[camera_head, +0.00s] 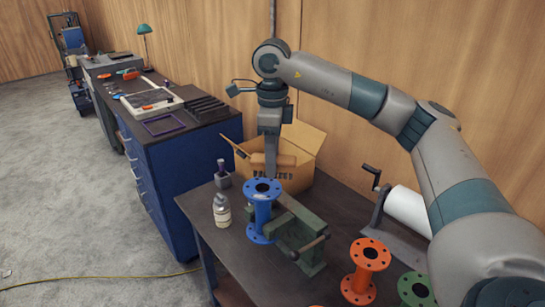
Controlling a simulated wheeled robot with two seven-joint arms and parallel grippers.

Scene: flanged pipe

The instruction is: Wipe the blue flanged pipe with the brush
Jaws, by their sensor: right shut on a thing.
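The blue flanged pipe (262,213) stands upright on the dark workbench (222,254), beside the green vise (300,232); I cannot tell whether the two touch. My right gripper (270,131) points down above and behind the pipe's top flange. My left gripper is not in view.
An open cardboard box (302,174) stands behind the pipe. A bottle (222,211) and a small dark-topped item (222,175) stand left of it. An orange flanged pipe (362,274), a green one (417,290) and a white roll (408,211) are to the right.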

